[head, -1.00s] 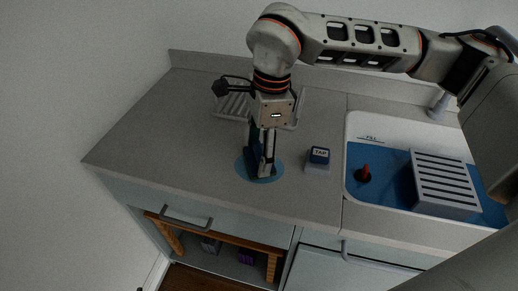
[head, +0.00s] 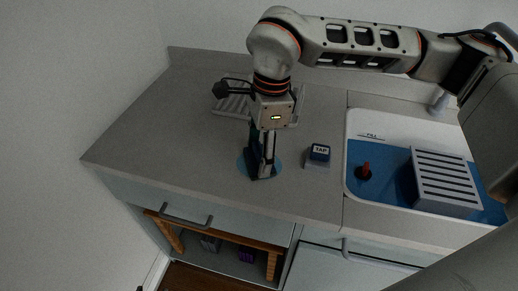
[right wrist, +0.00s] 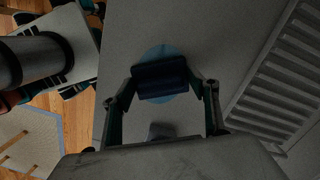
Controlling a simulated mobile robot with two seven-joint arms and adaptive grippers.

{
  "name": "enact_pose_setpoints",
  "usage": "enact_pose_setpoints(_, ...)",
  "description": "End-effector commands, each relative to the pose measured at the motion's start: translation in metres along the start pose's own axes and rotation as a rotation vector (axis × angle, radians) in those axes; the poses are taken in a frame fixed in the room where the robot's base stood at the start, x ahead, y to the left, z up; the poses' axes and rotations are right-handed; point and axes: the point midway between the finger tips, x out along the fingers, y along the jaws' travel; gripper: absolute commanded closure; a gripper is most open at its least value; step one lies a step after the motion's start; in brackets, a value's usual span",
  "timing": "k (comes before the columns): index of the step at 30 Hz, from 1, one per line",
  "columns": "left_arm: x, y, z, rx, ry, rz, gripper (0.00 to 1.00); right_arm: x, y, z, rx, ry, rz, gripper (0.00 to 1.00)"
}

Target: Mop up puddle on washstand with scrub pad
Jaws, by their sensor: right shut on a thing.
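The puddle (head: 278,167) is a round, flat blue patch on the grey washstand top (head: 150,130), near its front edge. My right gripper (head: 262,168) points down over the puddle. It is shut on the scrub pad (right wrist: 160,75), a dark blue block. In the right wrist view the pad lies across the puddle (right wrist: 160,52), with blue showing around its edges. In the head view the pad is mostly hidden by the fingers, and whether it presses on the surface is hard to tell. My left gripper is not in view.
A small block marked TAP (head: 319,154) stands just right of the puddle. A ribbed tray (head: 235,103) lies behind the gripper. At right is a basin (head: 385,135) with blue inside, a red-topped plug (head: 365,172) and a slatted grey box (head: 445,180). The counter's left side is clear.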

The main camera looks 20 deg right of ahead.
Motion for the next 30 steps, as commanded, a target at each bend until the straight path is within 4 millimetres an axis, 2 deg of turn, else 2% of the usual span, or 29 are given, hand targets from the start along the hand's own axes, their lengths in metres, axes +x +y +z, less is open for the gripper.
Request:
enact_pose_setpoints(8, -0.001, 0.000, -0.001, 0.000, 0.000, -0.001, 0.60, 0.000, 0.000, 0.004, -0.001, 0.000, 0.000, 0.62)
enact_pose_setpoints(19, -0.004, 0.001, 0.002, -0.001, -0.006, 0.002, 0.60, 0.002, 0.001, 0.019, -0.001, -0.001, -0.001, 0.62)
enact_pose_setpoints(30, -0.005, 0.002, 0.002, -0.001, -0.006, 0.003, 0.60, 0.002, 0.001, 0.017, 0.000, 0.000, -0.001, 0.62)
